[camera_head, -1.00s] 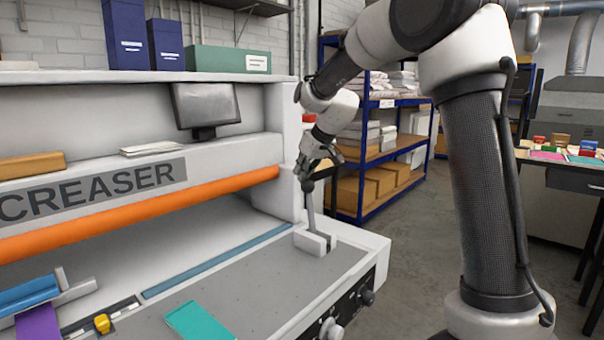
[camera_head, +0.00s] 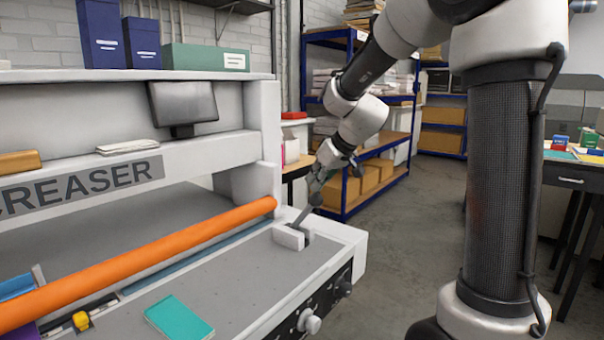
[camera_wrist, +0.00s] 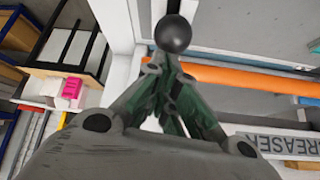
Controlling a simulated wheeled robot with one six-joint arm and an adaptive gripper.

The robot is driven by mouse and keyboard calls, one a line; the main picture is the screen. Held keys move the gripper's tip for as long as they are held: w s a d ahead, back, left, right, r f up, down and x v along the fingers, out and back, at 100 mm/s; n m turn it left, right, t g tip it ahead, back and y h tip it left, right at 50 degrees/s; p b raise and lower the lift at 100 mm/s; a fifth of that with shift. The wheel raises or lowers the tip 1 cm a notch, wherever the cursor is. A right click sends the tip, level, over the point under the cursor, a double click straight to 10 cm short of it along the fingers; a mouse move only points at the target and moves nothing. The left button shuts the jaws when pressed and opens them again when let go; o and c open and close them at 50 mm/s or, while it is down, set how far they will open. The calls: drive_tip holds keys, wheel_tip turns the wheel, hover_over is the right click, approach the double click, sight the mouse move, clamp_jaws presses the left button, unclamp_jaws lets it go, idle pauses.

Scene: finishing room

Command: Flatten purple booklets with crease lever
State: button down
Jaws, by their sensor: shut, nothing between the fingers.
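The creaser's lever (camera_head: 302,216) leans to the right out of its white slotted block (camera_head: 289,237). Its dark ball knob (camera_head: 316,199) also shows in the wrist view (camera_wrist: 173,33). My gripper (camera_head: 318,182) is shut and empty, with its fingertips right at the knob; I cannot tell whether they touch it. The orange bar (camera_head: 150,261) sits low, close over the grey bed (camera_head: 250,277). A sliver of a purple booklet (camera_head: 24,330) shows at the lower left, mostly hidden by the bar. A teal booklet (camera_head: 180,317) lies on the front of the bed.
A yellow slider (camera_head: 81,320) sits on the bed's left rail. A monitor (camera_head: 183,104) is mounted on the creaser. Blue shelving (camera_head: 357,180) with boxes stands behind my arm. A dark table (camera_head: 568,180) with colourful items is at the right. The floor between is clear.

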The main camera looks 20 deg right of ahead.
drive_tip(key=s+d+f, duration=0.3)
drive_tip(key=s+f, duration=0.2)
drive_tip(key=shift+s+d, duration=0.15)
drive_tip(key=shift+d, duration=0.15)
drive_tip(key=shift+r, duration=0.1)
idle(0.4)
drive_tip(key=s+d+r, duration=0.2)
drive_tip(key=s+d, duration=0.3)
drive_tip(key=s, duration=0.2)
drive_tip(key=shift+s+r, duration=0.2)
drive_tip(key=shift+r, duration=0.15)
idle(0.4)
